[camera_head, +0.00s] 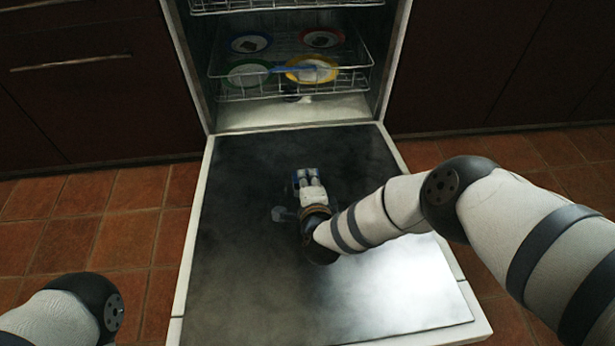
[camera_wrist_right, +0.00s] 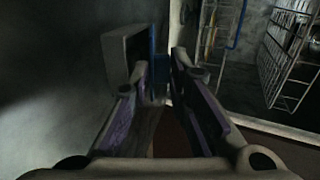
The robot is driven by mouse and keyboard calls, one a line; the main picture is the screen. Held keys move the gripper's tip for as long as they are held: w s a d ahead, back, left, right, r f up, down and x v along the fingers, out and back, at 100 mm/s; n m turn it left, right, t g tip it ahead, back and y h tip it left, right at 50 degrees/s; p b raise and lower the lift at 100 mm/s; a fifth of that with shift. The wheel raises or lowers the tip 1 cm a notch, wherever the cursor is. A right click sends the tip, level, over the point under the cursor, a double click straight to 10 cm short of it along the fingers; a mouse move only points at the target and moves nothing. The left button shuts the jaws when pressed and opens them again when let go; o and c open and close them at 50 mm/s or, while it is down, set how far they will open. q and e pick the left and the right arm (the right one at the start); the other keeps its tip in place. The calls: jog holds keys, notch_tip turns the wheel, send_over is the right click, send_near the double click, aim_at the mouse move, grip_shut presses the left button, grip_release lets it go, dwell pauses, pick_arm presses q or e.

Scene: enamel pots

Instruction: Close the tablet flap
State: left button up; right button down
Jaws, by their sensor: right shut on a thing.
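The tablet flap is a small upright pale panel (camera_wrist_right: 122,55) with a blue edge, at the left of the right wrist view. In the head view, blue parts (camera_head: 298,174) of the tablet compartment show on the inner face of the open dishwasher door (camera_head: 255,285). My right gripper (camera_head: 309,175) is at this compartment, and its fingers cover much of it. In the right wrist view, its two fingers (camera_wrist_right: 160,75) stand on either side of the blue-edged part, shut on it with a gap between them. My left gripper is out of the head view.
The lower rack (camera_head: 222,88) inside the dishwasher holds several coloured plates, and a blue-handled utensil (camera_head: 270,70) lies over them. The upper rack (camera_head: 285,6) shows at the top. Dark cabinets stand on both sides. Most of the door's inner face is bare.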

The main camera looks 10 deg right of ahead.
jog(key=shift+d+f, duration=0.1)
dwell(0.5)
jog(key=c, duration=1.6)
grip_release()
jog(key=shift+s, duration=0.1)
jog(key=v, duration=0.7)
jog(key=shift+s, duration=0.4)
